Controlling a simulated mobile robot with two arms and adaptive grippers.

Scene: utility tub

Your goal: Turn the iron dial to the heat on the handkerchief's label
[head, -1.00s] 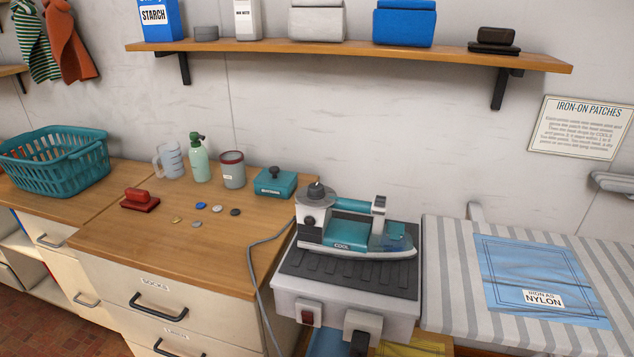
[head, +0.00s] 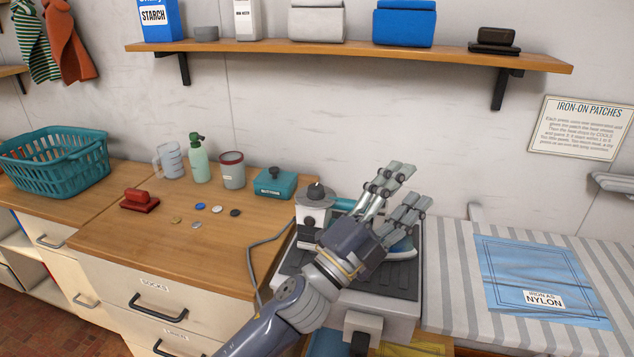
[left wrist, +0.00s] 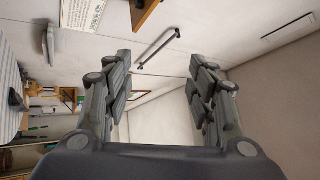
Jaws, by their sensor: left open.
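The iron (head: 345,203) sits on its dark ribbed stand. Most of its body is hidden behind my left gripper. The iron's dial (head: 316,190) is a dark knob on top of the grey rear part and shows to the left of my gripper. The blue handkerchief (head: 500,270) lies flat on the striped ironing board, and its label (head: 544,298) reads "IRON AS NYLON". My left gripper (head: 408,185) is open and empty over the iron, with its fingers toward the upper right. Its open fingers also show in the left wrist view (left wrist: 160,85). My right gripper does not show.
The striped ironing board (head: 450,250) is right of the stand (head: 405,278). A grey cord (head: 260,260) runs down left of it. A shelf (head: 350,52) spans the wall above.

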